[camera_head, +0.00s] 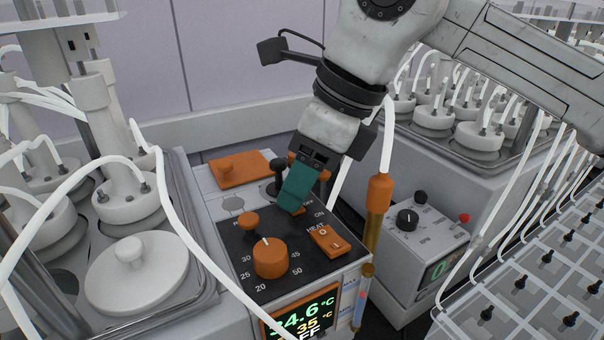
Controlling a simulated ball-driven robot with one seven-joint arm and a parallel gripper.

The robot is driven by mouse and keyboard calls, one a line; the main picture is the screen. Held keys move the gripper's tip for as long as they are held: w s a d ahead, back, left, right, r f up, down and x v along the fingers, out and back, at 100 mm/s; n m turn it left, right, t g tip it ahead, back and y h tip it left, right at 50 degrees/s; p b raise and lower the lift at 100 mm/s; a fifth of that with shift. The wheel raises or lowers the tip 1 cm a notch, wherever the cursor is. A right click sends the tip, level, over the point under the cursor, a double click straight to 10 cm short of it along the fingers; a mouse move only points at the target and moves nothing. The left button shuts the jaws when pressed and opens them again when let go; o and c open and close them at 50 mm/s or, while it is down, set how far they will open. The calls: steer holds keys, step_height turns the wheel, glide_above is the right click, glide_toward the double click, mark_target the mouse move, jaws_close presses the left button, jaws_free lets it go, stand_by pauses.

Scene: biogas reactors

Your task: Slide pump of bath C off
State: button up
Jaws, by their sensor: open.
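A bath's control unit, with a black panel (232,238), stands in the middle. Which bath letter it bears I cannot read. My gripper (293,208) points down at the panel's back right. Its teal fingers are seen from the side, and the gap between them is hidden. The tips are at or just above a small orange part (299,211), possibly the pump slide, mostly covered by the fingers. Lettering that looks like "OFF" is beside it, with "ON" a little to the right. Contact and the slide's position cannot be told.
A white hose with an orange-capped probe (379,190) hangs close right of my gripper. Lidded vessels (137,272) stand left.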

steer(key=v, duration=1)
steer(key=shift+r, duration=0.4)
steer(key=shift+s+d, duration=0.1)
